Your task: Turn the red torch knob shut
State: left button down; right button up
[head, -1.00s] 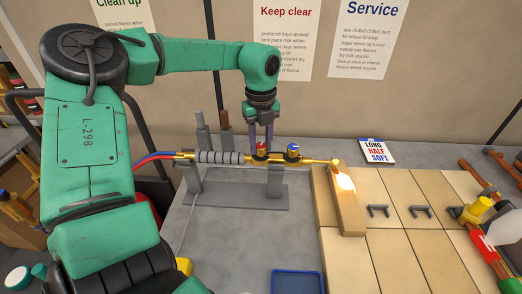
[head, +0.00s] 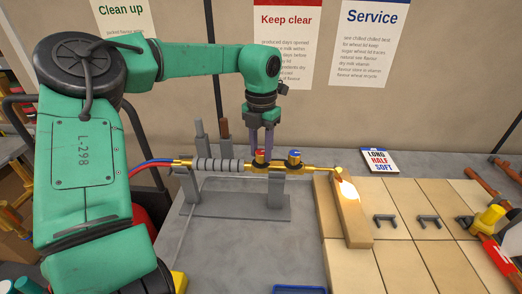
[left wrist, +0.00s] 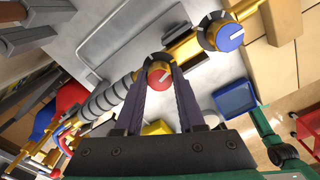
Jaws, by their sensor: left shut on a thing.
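The brass torch (head: 225,165) lies across a grey stand (head: 240,207), with red and blue hoses at its left end. Its red knob (head: 260,155) sits on top near the middle, and the blue knob (head: 294,156) is just to its right. My left gripper (head: 262,147) points down from above and is shut on the red knob. In the left wrist view the fingers flank the red knob (left wrist: 159,74), whose white pointer slants up to the right. The blue knob (left wrist: 225,35) stands clear of the fingers. The torch tip shows a bright flame (head: 346,188). My right gripper is out of view.
A wooden bar (head: 350,222) lies under the flame beside pale tiles (head: 400,235) with dark staples. A blue tray (head: 299,290) is at the front edge. Bare grey table lies left of the tray.

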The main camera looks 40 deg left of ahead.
aim_at(262, 152)
pick_arm(q)
jog(key=shift+m, duration=1.6)
jog(key=c, duration=0.5)
grip_release()
notch_tip(262, 152, up, 15)
jog(key=shift+f+b, duration=0.2)
jog(key=shift+b, duration=0.15)
